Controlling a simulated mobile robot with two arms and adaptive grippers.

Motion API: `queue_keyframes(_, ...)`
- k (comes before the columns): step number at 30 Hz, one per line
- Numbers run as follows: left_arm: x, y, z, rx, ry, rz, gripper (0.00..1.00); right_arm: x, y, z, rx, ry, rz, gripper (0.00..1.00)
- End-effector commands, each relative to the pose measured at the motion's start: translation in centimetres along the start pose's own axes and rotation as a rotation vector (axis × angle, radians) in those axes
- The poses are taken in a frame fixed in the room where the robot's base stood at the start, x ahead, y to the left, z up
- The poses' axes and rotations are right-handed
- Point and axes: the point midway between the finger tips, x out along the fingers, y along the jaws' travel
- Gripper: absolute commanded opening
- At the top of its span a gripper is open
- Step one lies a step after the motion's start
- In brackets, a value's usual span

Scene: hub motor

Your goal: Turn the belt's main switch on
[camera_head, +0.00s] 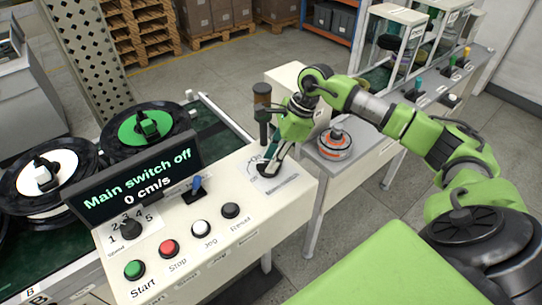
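The control panel (262,217) is cream-coloured, and its dark display (137,182) reads "Main switch off" and "0 cm/s". A dark round control on a pale, marked plate (282,186) is at the panel's right end; it looks like the main switch, but the label is too small to read. My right gripper (268,167) points down right at this control and hides much of it. I cannot tell whether the fingers touch it or how far apart they are. My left gripper is not in view.
A dark post (262,105) stands close behind my gripper. Wheel-like hubs (145,128) sit on the belt at left.

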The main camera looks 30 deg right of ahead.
Motion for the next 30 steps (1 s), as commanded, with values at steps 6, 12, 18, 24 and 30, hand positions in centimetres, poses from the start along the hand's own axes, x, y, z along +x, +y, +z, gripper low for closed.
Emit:
queue_keyframes(6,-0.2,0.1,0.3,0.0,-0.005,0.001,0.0,0.8,0.0,-0.1,0.0,0.001,0.0,0.29)
queue_keyframes(12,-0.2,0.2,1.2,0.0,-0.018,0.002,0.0,0.8,0.0,-0.1,0.0,0.001,0.0,0.24)
queue_keyframes(18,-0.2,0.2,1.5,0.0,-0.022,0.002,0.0,0.8,0.0,0.0,0.0,0.001,0.0,0.0)
queue_keyframes(24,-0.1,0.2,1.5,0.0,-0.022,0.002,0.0,0.8,0.0,-0.1,0.008,0.001,-0.004,0.0)
queue_keyframes(30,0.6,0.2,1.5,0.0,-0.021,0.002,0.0,0.9,0.1,-0.1,0.066,0.0,-0.029,0.0)
